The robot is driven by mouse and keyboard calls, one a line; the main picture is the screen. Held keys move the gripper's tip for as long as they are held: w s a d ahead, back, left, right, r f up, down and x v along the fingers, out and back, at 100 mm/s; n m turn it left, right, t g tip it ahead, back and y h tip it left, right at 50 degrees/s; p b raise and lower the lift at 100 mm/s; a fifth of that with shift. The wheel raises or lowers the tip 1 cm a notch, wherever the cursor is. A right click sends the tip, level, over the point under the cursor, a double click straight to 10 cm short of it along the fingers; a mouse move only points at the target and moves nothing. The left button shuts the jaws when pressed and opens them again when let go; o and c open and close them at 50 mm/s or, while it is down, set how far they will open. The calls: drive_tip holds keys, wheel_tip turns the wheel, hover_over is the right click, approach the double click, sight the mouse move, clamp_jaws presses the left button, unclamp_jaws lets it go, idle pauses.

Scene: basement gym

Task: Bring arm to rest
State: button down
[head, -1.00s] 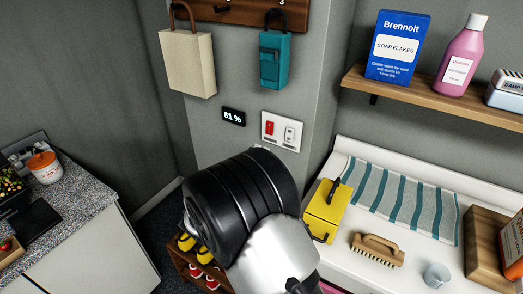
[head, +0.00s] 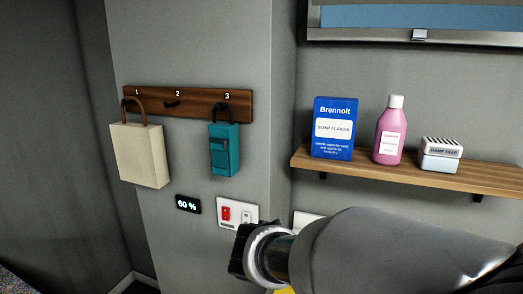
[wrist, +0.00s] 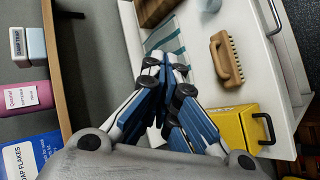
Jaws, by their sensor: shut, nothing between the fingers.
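My gripper (wrist: 166,72) shows in the wrist view, its blue-and-grey fingers brought together with nothing between them. It is over the white counter, between the yellow box (wrist: 235,128) and the wooden shelf edge. In the head view my arm reaches in from the lower right, in front of the wall below the shelf. The fingers cannot be made out in that view.
A wooden shelf (head: 420,175) holds a blue soap flakes box (head: 333,128), a pink bottle (head: 389,135) and a damp trap (head: 440,155). A cream bag (head: 140,155) and a teal case (head: 224,148) hang left. A brush (wrist: 226,58) lies on the counter.

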drive_tip(key=s+d+f+m+g+y, duration=0.1)
drive_tip(key=s+m+y, duration=0.1)
drive_tip(key=s, duration=0.4)
drive_tip(key=s+d+m+g+y, duration=0.1)
drive_tip(key=s+y, duration=0.2)
drive_tip(key=s, duration=0.4)
drive_tip(key=s+a+m+t+y, duration=0.1)
drive_tip(key=s+a+t+y, duration=0.1)
drive_tip(key=s+a+y, duration=0.3)
drive_tip(key=shift+s+a+f+m, duration=0.3)
drive_tip(key=shift+s+a+m, duration=0.15)
drive_tip(key=shift+s, duration=0.15)
